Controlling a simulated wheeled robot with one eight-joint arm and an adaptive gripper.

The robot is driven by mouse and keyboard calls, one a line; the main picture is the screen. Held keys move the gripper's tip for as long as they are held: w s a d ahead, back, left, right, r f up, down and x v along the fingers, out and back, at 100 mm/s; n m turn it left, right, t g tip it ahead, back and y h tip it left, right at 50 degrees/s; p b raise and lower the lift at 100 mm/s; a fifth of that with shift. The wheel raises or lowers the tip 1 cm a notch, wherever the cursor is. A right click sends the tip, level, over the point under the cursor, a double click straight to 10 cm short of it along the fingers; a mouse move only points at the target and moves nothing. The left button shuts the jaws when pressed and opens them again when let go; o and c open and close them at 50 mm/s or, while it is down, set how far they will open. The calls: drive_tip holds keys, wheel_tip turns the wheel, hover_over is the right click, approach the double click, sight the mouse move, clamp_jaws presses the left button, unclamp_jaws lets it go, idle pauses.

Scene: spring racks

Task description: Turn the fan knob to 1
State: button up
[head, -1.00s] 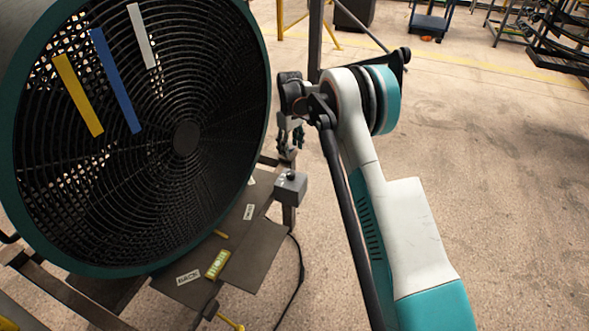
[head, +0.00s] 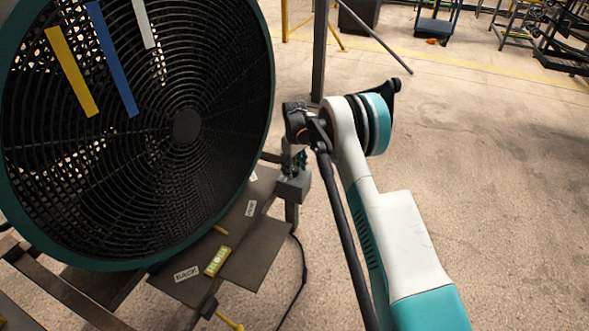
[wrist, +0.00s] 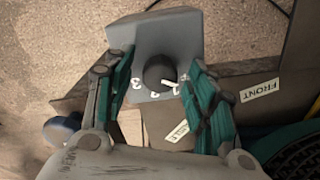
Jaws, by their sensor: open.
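The fan knob (wrist: 157,72) is a dark round dial on a grey control box (wrist: 186,38). Its white pointer mark faces the lower right in the wrist view, near one of the white digits printed below the knob. A 3 reads at the lower left; the other digits are too small to read surely. My gripper (wrist: 159,66) is open, its teal fingers on either side of the knob with gaps visible. In the head view, my gripper (head: 294,163) is right above the control box (head: 293,188) and hides the knob.
A large fan (head: 185,127) with a dark grille fills the left, close beside my gripper. Yellow, blue and white strips hang on it. A brown plate (head: 258,262) with labels lies below, with a black cable (head: 303,275) beside it. Open floor is at right.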

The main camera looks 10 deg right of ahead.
drive_tip(key=c, duration=1.1)
drive_tip(key=shift+m, duration=0.3)
drive_tip(key=m, duration=0.3)
drive_tip(key=shift+p, duration=0.35)
drive_tip(key=shift+m, duration=2.1)
